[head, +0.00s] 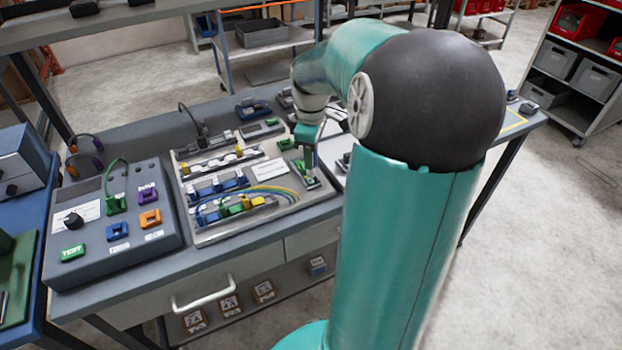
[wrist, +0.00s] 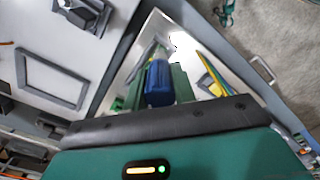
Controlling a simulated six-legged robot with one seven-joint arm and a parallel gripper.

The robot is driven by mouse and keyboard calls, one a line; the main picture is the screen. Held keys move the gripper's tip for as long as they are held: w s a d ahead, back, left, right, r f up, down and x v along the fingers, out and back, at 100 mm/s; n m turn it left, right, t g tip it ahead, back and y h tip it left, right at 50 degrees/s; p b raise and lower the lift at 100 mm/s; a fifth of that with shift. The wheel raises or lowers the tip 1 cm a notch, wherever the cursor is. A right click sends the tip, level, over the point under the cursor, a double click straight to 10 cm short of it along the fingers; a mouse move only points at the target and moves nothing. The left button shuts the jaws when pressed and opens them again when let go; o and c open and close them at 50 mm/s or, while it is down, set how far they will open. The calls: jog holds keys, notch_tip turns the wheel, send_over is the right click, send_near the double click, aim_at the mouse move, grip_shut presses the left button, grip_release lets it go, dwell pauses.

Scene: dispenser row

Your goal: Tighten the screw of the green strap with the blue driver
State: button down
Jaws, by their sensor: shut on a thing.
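In the wrist view, the blue driver (wrist: 158,84) shows as a thick blue handle between the green fingers of my gripper (wrist: 160,75), which is shut on it. In the head view my gripper (head: 311,178) points down at the right part of the board on the bench, and the driver cannot be made out there. A green part (head: 298,166) sits on the board just left of my gripper. I cannot tell whether it is the green strap. The screw and the driver's tip are hidden.
The grey board (head: 212,238) carries blue, yellow and green connectors with coloured wires. A grey test box (head: 160,243) with a knob and a green button stands left of it. A drawer with a pale handle (head: 203,297) is below.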

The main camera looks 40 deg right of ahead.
jog(key=shift+r, duration=2.25)
jog(key=shift+a+f, duration=0.1)
